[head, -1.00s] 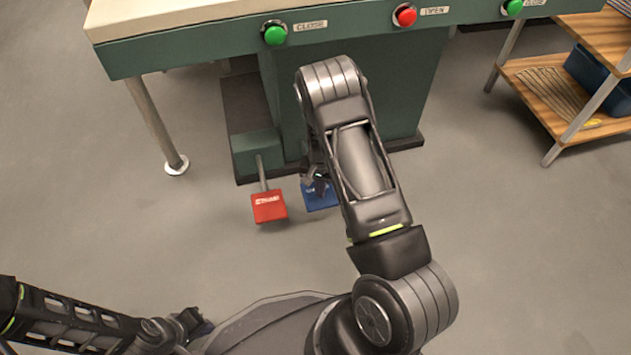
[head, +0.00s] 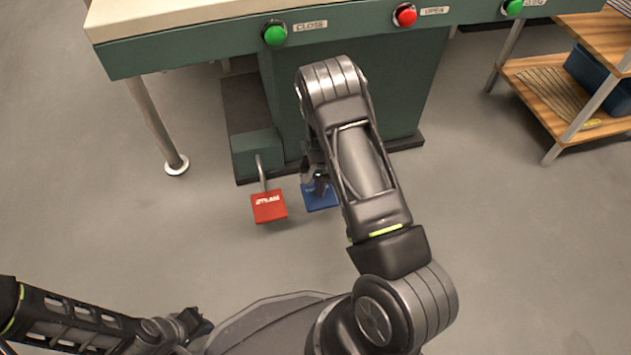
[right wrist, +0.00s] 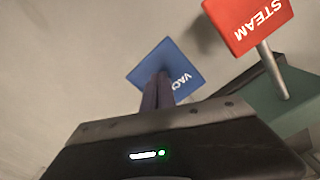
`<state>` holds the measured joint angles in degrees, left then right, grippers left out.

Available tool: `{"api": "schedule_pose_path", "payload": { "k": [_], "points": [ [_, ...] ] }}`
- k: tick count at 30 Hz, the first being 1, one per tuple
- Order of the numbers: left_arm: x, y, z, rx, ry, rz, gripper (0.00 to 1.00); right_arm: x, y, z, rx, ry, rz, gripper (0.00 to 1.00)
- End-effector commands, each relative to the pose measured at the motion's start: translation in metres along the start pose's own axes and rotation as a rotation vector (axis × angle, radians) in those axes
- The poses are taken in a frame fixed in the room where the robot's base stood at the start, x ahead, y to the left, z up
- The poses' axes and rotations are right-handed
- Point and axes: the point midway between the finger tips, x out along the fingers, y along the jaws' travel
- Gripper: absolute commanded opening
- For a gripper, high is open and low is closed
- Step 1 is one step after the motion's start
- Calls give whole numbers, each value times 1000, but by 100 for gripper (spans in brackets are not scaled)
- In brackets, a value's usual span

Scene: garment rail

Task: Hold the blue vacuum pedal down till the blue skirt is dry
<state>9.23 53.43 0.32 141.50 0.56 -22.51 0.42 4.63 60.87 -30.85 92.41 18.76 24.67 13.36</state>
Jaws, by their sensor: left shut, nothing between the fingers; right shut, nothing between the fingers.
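The blue vacuum pedal (head: 321,199) is low at the foot of the green press, partly hidden behind my right arm. It also shows in the right wrist view (right wrist: 188,66), with part of its white lettering visible. My right gripper (head: 319,185) is shut and empty, its fingertips over the blue pedal. In the right wrist view its closed fingers (right wrist: 160,80) overlap the pedal's face; they look to be at or against it, but contact is hard to confirm. My left gripper (head: 196,324) is shut and empty at the lower left, far from the pedals. The blue skirt is not in view.
The red steam pedal (head: 268,206) is just left of the blue one. Green (head: 275,34) and red (head: 404,15) buttons line the press's front edge. A wooden shelf rack (head: 560,90) with a blue bin stands at the right. The floor in front is clear.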

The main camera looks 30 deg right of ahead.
Motion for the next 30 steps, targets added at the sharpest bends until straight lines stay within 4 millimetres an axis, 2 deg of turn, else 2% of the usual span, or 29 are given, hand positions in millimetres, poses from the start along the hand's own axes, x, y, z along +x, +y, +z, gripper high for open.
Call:
{"api": "schedule_pose_path", "payload": {
  "k": [8, 30],
  "points": [
    [6, -2, 0, 0, 2, 0, 0, 7, 0, 0, 0, 0, 0, 0],
    [39, -13, -4, -3, 13, 3, 0, 52, 0, 0, 0, 1, 0, 0]
  ]
}}
